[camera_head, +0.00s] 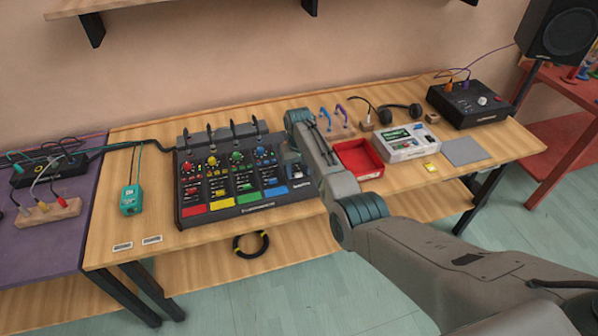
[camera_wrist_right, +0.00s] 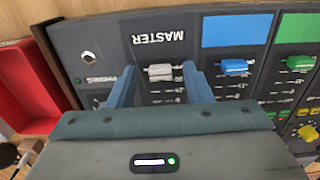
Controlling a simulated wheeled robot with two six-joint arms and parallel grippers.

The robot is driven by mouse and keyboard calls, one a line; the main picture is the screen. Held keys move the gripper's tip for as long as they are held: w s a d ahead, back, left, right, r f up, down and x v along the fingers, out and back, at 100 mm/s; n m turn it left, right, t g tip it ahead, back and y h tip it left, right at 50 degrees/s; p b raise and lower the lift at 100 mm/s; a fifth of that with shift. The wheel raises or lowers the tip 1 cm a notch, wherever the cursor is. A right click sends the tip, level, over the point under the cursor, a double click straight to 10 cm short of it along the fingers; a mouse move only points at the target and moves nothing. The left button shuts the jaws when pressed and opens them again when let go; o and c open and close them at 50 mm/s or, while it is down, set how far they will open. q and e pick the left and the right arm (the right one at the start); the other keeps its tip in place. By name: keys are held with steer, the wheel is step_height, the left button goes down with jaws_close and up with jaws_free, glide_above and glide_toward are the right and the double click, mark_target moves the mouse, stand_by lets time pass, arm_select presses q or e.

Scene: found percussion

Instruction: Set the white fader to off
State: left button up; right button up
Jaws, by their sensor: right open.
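The mixer (camera_head: 262,207) sits on the wooden table, with red, yellow, green and blue pads along its front. The white fader (camera_wrist_right: 160,72) shows in the right wrist view under the MASTER label. My right gripper (camera_wrist_right: 161,76) is open, with one finger on either side of the white fader; I cannot tell whether either touches it. In the head view my right gripper (camera_head: 294,170) is over the mixer's right end, and my arm hides the white fader there. My left gripper is in neither view.
The blue fader (camera_wrist_right: 234,66) and green fader (camera_wrist_right: 300,61) are beside the white one. A red tray (camera_head: 360,158) stands right of the mixer, near a pale box (camera_head: 408,153) and headphones (camera_head: 401,112). A teal device (camera_head: 131,200) lies to the left.

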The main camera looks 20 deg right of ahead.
mark_target(299, 175)
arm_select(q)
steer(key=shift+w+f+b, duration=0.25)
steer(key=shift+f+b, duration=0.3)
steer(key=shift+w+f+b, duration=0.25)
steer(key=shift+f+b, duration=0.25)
arm_select(e)
step_height(299, 175, up, 10)
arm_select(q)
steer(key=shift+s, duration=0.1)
arm_select(e)
steer(key=shift+s, duration=0.1)
